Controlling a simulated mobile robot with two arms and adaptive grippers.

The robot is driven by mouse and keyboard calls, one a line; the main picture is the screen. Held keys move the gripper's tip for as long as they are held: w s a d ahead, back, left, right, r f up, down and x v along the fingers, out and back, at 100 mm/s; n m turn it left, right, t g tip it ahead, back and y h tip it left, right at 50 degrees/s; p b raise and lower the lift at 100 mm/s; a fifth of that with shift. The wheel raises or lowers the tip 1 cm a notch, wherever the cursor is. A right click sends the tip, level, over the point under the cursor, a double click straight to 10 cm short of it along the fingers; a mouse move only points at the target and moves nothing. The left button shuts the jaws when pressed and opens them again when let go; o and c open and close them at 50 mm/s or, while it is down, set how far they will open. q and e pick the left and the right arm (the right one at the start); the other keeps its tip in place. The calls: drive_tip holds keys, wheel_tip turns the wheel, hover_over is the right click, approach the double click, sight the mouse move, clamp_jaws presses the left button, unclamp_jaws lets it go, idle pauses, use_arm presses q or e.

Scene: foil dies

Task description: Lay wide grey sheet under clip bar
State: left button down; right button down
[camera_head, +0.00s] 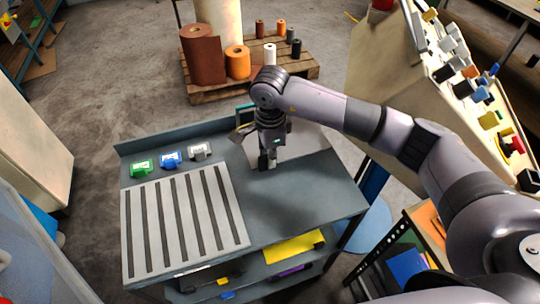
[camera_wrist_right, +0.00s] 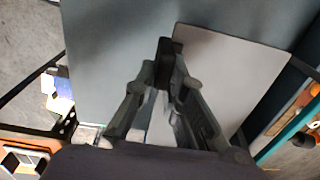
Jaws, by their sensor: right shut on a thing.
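The wide grey sheet (camera_head: 302,140) lies flat at the back right of the workbench; it also shows in the right wrist view (camera_wrist_right: 235,70). My right gripper (camera_head: 267,162) points down at the sheet's near left side. Its fingertips (camera_wrist_right: 168,52) are closed together at the sheet's edge, shut on it; the grip point itself is mostly hidden by the dark fingers. I cannot single out the clip bar with certainty. A light slatted plate with dark strips (camera_head: 185,222) covers the left of the bench. My left gripper is not in view.
Green (camera_head: 141,168), blue (camera_head: 171,160) and grey (camera_head: 199,152) labelled pieces stand behind the slatted plate. The bench top (camera_head: 300,200) right of the plate is clear. A lower shelf holds a yellow sheet (camera_head: 292,248). A pallet (camera_head: 250,82) with rolls stands behind.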

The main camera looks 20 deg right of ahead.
drive_tip(key=shift+f+b, duration=3.65)
drive_tip(key=shift+f, duration=0.35)
drive_tip(key=shift+f+b, duration=0.6)
drive_tip(key=c, duration=1.6)
unclamp_jaws()
drive_tip(key=shift+o, duration=0.2)
